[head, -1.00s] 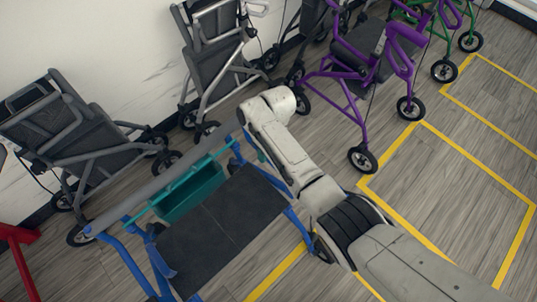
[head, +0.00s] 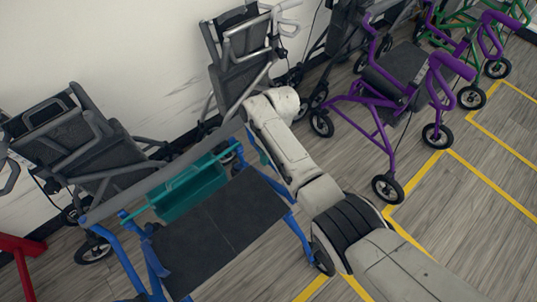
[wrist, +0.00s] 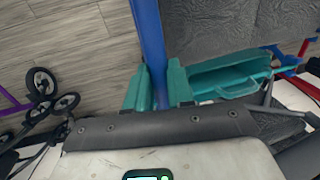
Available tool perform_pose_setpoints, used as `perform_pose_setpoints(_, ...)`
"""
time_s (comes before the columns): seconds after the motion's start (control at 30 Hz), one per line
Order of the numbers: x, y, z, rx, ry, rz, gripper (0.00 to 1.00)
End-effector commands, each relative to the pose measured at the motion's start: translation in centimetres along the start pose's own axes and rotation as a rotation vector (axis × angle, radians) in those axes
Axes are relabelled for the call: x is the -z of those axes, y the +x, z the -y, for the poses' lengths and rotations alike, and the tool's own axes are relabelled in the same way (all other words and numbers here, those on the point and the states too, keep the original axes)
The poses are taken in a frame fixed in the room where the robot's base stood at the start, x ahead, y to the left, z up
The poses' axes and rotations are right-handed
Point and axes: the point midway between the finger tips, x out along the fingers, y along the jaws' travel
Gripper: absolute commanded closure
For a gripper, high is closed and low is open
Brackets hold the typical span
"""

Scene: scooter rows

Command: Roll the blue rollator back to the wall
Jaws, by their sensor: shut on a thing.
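The blue rollator (head: 128,262) stands upright in the lower left of the head view, with a dark seat (head: 220,222), a teal basket (head: 190,190) and a grey back bar (head: 165,183). Its far side is near the grey walkers by the wall (head: 130,50). In the wrist view, the teal fingers of my gripper (wrist: 159,88) are on both sides of a blue frame tube (wrist: 149,40), shut on it. The basket (wrist: 225,78) shows beside them. In the head view my arm hides most of the grip.
A grey rollator (head: 90,150) stands at left and another (head: 240,75) farther back, both against the wall. A purple rollator (head: 375,125) and a green one (head: 490,35) stand at right. A red frame (head: 20,245) is at the left edge. Yellow lines (head: 420,180) mark clear floor.

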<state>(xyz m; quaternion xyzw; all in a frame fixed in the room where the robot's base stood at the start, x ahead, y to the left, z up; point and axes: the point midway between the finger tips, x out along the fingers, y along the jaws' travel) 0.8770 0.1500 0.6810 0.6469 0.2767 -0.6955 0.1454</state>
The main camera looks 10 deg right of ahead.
Motion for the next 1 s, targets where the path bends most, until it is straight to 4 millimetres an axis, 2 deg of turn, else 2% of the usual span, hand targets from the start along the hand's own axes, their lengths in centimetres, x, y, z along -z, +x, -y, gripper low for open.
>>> perform_pose_setpoints(0.03, 0.5, -0.2, -0.1, -0.005, -0.001, -0.018, 1.0)
perform_pose_setpoints(0.2, 0.6, -0.3, -0.1, -0.006, -0.002, -0.02, 1.0)
perform_pose_setpoints(0.23, 0.6, -0.3, -0.1, -0.006, -0.002, -0.021, 0.76)
perform_pose_setpoints(0.47, 0.5, -0.2, 0.0, -0.005, -0.002, -0.016, 0.54)
perform_pose_setpoints(0.77, 0.4, -0.4, 0.0, -0.004, -0.001, -0.013, 0.53)
perform_pose_setpoints(0.87, 0.4, -1.3, 0.0, -0.004, -0.001, -0.013, 0.53)
perform_pose_setpoints(1.0, 0.4, -3.8, 0.0, -0.004, -0.001, -0.016, 0.53)
